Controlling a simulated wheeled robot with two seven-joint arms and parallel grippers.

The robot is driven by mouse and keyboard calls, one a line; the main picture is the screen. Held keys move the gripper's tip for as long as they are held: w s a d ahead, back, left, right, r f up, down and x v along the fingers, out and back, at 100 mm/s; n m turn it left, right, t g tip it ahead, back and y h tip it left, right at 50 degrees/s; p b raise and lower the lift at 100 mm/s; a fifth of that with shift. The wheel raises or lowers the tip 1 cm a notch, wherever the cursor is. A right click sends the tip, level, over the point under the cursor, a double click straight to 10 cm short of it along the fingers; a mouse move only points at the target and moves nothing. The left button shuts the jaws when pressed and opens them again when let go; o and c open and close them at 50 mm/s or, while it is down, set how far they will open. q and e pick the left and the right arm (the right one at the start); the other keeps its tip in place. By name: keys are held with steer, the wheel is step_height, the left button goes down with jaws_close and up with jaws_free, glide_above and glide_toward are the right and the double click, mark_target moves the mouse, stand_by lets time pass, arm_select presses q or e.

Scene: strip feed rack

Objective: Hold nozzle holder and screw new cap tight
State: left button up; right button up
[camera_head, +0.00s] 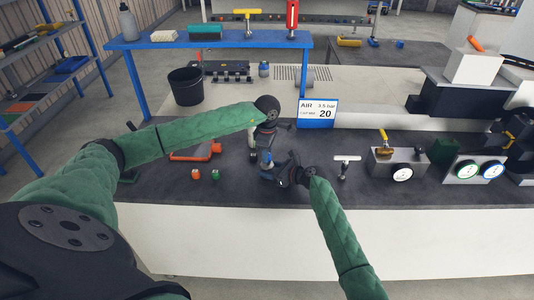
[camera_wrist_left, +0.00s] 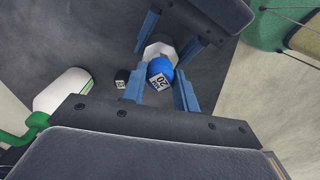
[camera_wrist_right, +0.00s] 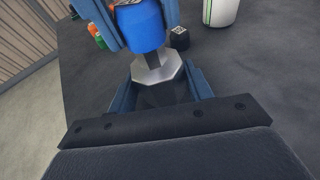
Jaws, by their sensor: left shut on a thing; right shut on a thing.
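The blue cap marked 20 (camera_wrist_left: 160,72) is between the fingers of my left gripper (camera_head: 265,157), which is shut on it. It also shows at the top of the right wrist view (camera_wrist_right: 143,25). The grey metal nozzle holder (camera_wrist_right: 157,70), with an octagonal flange and a dark stem, is directly beside the cap, in line with it. My right gripper (camera_head: 277,173) is shut on the holder. The flange shows behind the cap in the left wrist view (camera_wrist_left: 157,49). The joint between cap and holder is partly hidden, so I cannot tell how tightly they are seated.
An orange cap (camera_head: 195,174) and a green cap (camera_head: 215,174) stand on the dark bench mat. A small black cap (camera_wrist_left: 122,78) and a white green-striped container (camera_wrist_left: 65,92) are near the grippers. A sign (camera_head: 317,113) reads AIR 3.5 bar, 20. Gauges (camera_head: 402,173) stand right.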

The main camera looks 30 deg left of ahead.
stand_by(0.4)
steer(key=shift+c, duration=1.1)
steer(key=shift+f, duration=0.2)
